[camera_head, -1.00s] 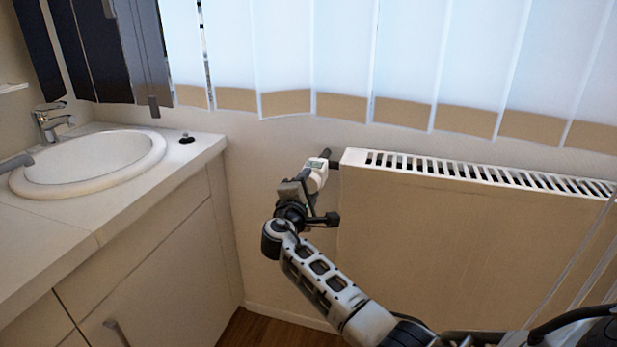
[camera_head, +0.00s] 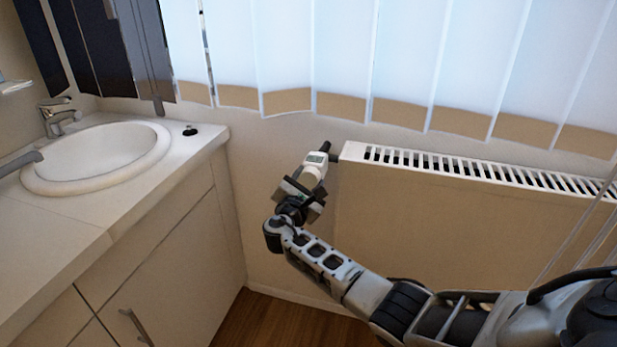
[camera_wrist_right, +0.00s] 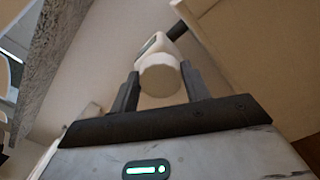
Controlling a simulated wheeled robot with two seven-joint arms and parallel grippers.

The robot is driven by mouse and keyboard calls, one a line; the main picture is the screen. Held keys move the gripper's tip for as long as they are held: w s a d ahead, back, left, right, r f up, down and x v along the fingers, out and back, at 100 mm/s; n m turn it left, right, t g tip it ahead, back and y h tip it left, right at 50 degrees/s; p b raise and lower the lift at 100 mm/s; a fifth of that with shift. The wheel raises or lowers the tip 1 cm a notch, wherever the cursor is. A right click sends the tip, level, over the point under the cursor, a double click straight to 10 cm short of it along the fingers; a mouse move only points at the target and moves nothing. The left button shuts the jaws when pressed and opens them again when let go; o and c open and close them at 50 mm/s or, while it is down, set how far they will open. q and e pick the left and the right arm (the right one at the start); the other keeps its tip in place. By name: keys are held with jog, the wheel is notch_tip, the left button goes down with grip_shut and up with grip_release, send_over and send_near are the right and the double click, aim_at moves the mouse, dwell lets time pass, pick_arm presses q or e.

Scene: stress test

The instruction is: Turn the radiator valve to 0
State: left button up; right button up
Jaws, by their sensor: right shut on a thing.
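The radiator valve (camera_head: 315,165) is a white thermostat head with a small greenish display, mounted at the left end of the radiator (camera_head: 430,215). In the right wrist view, the round white end of the valve (camera_wrist_right: 160,80) sits between the two dark fingers. My right gripper (camera_head: 303,184) is shut on the valve; it also shows in the right wrist view (camera_wrist_right: 160,92). The display is too small to read, and no number on the valve can be made out. My left gripper is not in view.
A counter (camera_head: 180,160) with a white sink (camera_head: 95,182) and a tap (camera_head: 58,115) stands on the left. Vertical blinds (camera_head: 400,60) hang above the radiator. Bare wall and wooden floor (camera_head: 265,322) lie between counter and radiator.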

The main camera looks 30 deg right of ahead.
jog(key=shift+f+n, duration=0.1)
jog(key=shift+n, duration=0.2)
jog(key=o, duration=1)
jog(key=p+v, duration=0.1)
jog(key=v, duration=1.5)
jog(key=shift+s, duration=0.1)
